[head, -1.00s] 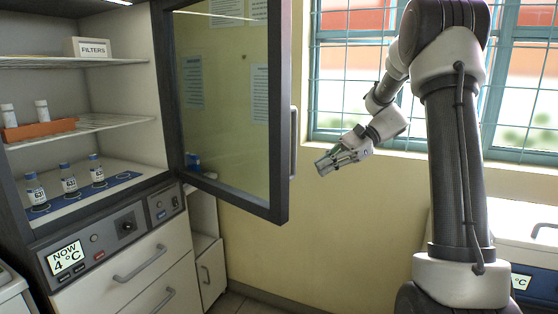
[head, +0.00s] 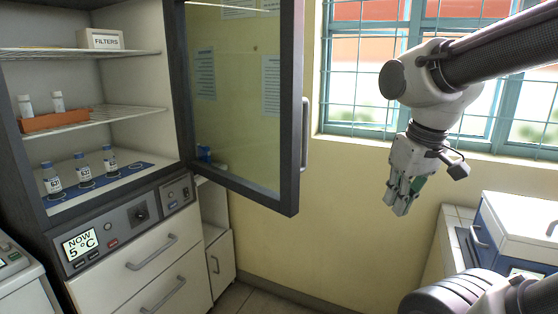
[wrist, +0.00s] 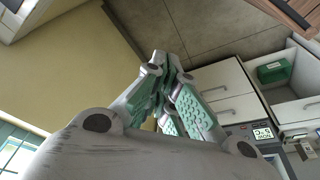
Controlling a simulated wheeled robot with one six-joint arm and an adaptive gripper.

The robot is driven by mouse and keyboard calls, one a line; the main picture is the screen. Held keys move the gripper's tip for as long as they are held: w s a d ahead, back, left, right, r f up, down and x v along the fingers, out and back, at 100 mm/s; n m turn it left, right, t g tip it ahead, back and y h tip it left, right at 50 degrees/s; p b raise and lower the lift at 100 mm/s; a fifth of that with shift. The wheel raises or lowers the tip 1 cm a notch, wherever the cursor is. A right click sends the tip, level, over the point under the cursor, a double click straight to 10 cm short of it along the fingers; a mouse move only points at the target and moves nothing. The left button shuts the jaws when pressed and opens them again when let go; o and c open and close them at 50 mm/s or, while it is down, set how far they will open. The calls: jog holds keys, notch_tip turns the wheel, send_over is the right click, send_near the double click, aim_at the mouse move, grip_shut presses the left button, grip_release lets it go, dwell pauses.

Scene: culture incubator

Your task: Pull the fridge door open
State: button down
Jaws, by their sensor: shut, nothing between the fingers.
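The fridge door (head: 291,120), a dark frame around a glass pane, stands swung wide open on the right side of the fridge (head: 50,212). Its grey vertical handle (head: 305,133) is on the free edge, facing right. My gripper (head: 399,208) hangs in the air to the right of the door, pointing down, clear of the handle. In the wrist view its fingertips (wrist: 164,62) meet, with green pads and nothing held between them. The fridge interior is open to view, and its display (head: 80,243) reads "NOW 5 °C".
Shelves hold a FILTERS box (head: 100,39), an orange rack (head: 55,121) with white vials, and several blue-capped bottles (head: 81,168). A white and blue unit (head: 520,230) stands at the right below the window. Floor between the two is clear.

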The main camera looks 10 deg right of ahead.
jog(key=w+a+r+n+t+h, duration=0.1)
jog(key=w+a+r+n+h, duration=0.15)
jog(key=w+a+n, duration=0.45)
jog(key=w+a+r+n+h, duration=0.2)
jog(key=w+a+r+n, duration=0.15)
jog(key=a+n, duration=0.7)
jog(key=w+a+r+n+t+h, duration=0.1)
jog(key=w+a+r+n+h, duration=0.4)
jog(key=a, duration=0.6)
jog(key=n+y, duration=0.1)
jog(key=y, duration=0.1)
send_near(289, 169)
notch_tip(289, 169, down, 3)
jog(key=d, duration=0.2)
jog(key=shift+w+d+f, duration=0.1)
jog(key=shift+w+d, duration=0.05)
jog(key=shift+w, duration=0.3)
jog(key=shift+w+d+f, duration=0.15)
jog(key=shift+w, duration=0.25)
